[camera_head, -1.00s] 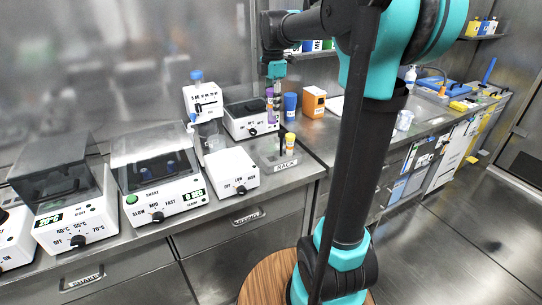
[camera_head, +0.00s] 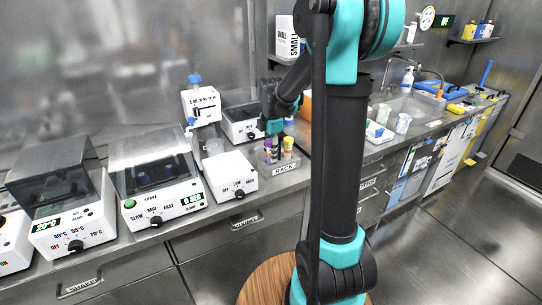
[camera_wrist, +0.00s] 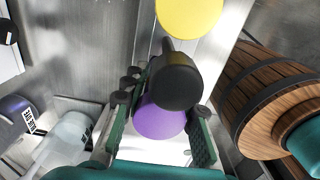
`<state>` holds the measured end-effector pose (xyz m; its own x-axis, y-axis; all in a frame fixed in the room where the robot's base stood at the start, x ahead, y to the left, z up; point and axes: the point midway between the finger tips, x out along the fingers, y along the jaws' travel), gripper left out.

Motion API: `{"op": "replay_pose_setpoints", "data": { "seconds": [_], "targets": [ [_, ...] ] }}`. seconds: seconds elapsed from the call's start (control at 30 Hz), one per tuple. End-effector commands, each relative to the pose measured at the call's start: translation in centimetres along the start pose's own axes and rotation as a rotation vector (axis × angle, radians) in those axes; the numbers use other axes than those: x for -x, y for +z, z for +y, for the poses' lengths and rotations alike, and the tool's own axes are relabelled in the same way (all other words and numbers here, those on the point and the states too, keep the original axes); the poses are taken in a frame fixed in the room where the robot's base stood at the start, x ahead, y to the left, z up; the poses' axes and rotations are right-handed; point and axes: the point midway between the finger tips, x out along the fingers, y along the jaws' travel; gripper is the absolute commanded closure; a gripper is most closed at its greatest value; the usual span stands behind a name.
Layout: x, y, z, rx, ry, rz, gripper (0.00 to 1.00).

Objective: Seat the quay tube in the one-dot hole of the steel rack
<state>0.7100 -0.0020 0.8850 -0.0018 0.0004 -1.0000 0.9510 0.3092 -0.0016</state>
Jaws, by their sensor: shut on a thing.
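My gripper (camera_head: 273,126) is low over the steel rack (camera_head: 286,168). It is shut on a purple-capped tube (camera_wrist: 158,122), whose cap shows between the green finger pads in the wrist view. The purple tube (camera_head: 267,149) also shows below my gripper in the head view, roughly upright, at the rack. A dark, rounded piece (camera_wrist: 176,82) partly covers the purple cap in the wrist view. A yellow-capped tube (camera_head: 288,146) stands in the rack to the right. The tube names, the hole dots and the purple tube's lower end cannot be made out.
A white low/hot box (camera_head: 231,174) stands just left of the rack, with a lidded device (camera_head: 242,124) behind. A shaker (camera_head: 155,175) is further left. A round wooden top (camera_head: 268,280) is below.

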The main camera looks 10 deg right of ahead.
Motion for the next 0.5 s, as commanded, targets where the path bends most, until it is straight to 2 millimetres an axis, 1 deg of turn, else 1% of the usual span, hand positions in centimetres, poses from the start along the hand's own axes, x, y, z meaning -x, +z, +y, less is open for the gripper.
{"op": "replay_pose_setpoints", "data": {
  "seconds": [0.03,0.1,0.47,0.5],
  "targets": [
    [-0.59,0.01,0.02,0.0,0.0,0.0,1.0],
    [-0.99,0.01,0.01,0.0,0.0,0.0,1.0],
    [-1.32,0.0,-0.02,0.0,0.0,0.0,1.0],
    [-1.31,-0.01,-0.03,0.0,0.0,0.0,0.68]
  ]
}}
